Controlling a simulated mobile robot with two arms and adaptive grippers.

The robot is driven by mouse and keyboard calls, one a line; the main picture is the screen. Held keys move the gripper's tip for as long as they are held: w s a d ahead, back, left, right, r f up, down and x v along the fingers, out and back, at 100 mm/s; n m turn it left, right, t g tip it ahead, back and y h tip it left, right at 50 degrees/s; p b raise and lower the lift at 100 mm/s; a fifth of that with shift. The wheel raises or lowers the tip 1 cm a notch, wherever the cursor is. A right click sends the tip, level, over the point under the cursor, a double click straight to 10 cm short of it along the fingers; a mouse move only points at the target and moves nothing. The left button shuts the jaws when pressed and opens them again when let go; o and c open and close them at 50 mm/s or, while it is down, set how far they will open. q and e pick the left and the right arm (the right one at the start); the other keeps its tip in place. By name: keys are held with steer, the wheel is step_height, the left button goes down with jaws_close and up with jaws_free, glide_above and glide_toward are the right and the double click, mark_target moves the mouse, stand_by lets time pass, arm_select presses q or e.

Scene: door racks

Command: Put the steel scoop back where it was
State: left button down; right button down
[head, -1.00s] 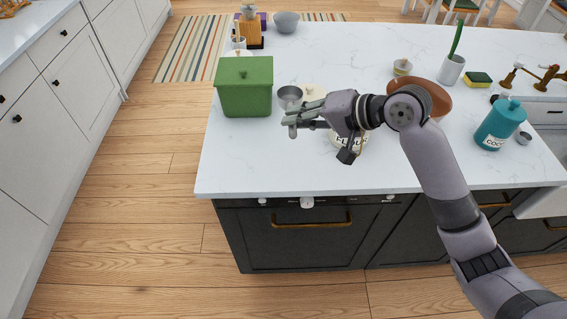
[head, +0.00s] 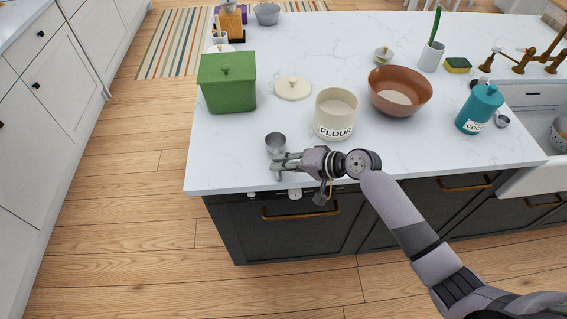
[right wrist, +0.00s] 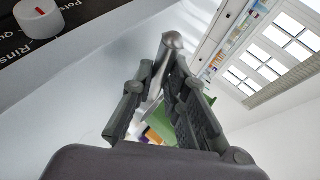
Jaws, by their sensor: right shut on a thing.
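The steel scoop (head: 276,141) shows its round cup just beyond my right gripper's fingers in the head view, near the front edge of the white counter. My right gripper (head: 280,161) is shut on the scoop. In the right wrist view the scoop's handle (right wrist: 172,41) stands between my gripper's fingers (right wrist: 165,75). Whether the scoop touches the counter is hard to tell. The open flour canister (head: 336,116) stands upright to the right of the scoop, and its pale lid (head: 293,87) lies behind it to the left. My left gripper is out of view.
A green lidded box (head: 228,84) stands at the left of the counter (head: 220,160). A brown bowl (head: 400,92), a teal canister (head: 479,109) and a small metal cup (head: 502,121) stand to the right. The counter's front left area is clear.

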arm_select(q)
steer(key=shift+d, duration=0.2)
arm_select(e)
steer(key=shift+f, duration=0.15)
steer(key=c, duration=1.9)
jaws_free()
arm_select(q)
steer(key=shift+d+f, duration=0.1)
